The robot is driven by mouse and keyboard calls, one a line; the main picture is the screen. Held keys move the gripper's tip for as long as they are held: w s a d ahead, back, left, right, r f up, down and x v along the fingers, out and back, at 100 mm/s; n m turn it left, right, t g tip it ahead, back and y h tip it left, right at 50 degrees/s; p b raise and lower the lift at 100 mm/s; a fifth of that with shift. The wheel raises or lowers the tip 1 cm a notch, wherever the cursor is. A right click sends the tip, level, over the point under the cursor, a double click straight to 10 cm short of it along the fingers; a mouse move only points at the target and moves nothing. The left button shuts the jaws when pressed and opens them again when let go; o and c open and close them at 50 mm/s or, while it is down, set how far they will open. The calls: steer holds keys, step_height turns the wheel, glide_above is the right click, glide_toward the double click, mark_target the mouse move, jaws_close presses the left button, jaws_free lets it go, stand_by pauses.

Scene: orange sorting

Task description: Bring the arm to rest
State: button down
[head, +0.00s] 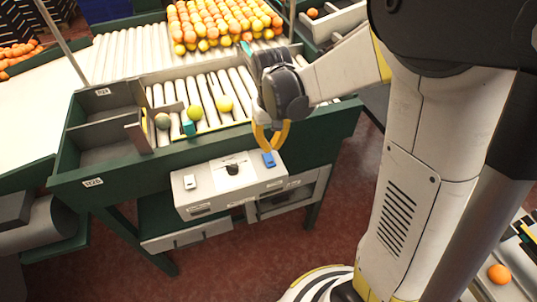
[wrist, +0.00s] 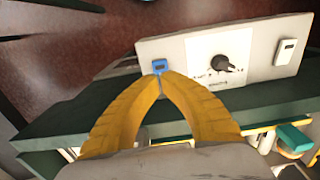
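My gripper (head: 270,148) hangs in front of the sorting table, over the right end of a pale control box. Its two yellow fingers (wrist: 161,77) meet at the tips in the wrist view, with nothing seen between them. The tips are at a blue switch (head: 268,159), which also shows just beyond them in the wrist view (wrist: 159,64). I cannot tell whether they touch it. The control box (head: 211,200) also carries a black knob (head: 232,168) and a white switch (head: 190,182).
The green table edge (head: 110,174) runs behind the control box. Many oranges (head: 215,22) are heaped farther back. The red-brown floor (head: 240,255) in front is open.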

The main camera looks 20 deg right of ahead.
steer(key=shift+s+r+b, duration=0.1)
steer(key=shift+b, duration=0.25)
steer(key=shift+s+r+t+b, duration=0.1)
steer(key=shift+s+t+b, duration=0.2)
steer(key=shift+b, duration=0.2)
steer(key=s+f+t+b, duration=0.1)
steer(key=s+t+b, duration=0.5)
steer(key=s+b, duration=0.6)
steer(key=shift+f+t, duration=0.3)
steer(key=shift+f, duration=0.05)
